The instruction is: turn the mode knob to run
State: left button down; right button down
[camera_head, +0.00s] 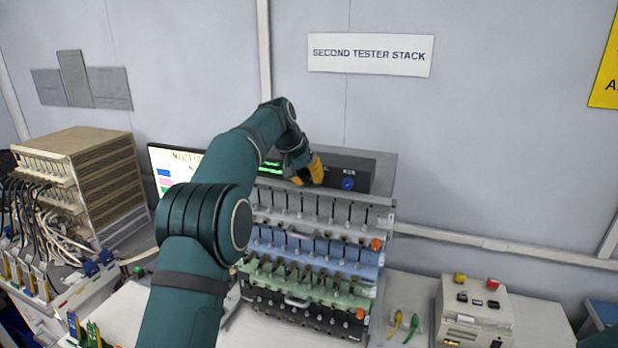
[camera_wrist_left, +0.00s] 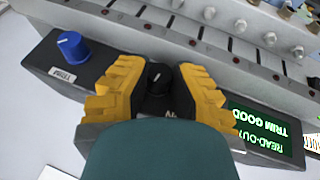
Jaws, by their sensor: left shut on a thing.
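The mode knob (camera_wrist_left: 159,77) is a small black knob with a light pointer line, on the dark control panel (camera_head: 355,165) at the top of the tester stack. In the left wrist view it sits between the yellow fingers of my left gripper (camera_wrist_left: 160,88), which is shut on it. In the head view my left gripper (camera_head: 309,172) reaches the panel and hides the knob. The label by the knob is mostly covered, so its setting cannot be read. My right gripper is not in view.
A blue knob (camera_head: 348,184) is to the right on the same panel; it also shows in the left wrist view (camera_wrist_left: 72,46). A green readout (camera_wrist_left: 262,130) shows "TRIM GOOD". Coloured cell trays (camera_head: 320,247) lie below. A control box (camera_head: 472,312) stands at right.

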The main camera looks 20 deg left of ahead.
pick_arm(q)
jog(key=shift+f, duration=0.25)
jog(key=c, duration=0.7)
grip_release()
jog(key=shift+c, duration=0.2)
jog(key=shift+r, duration=0.1)
jog(key=shift+r, duration=0.15)
jog(key=v, duration=1.1)
jog(key=shift+s+r, duration=0.15)
jog(key=shift+r, duration=0.15)
jog(key=shift+a, duration=0.1)
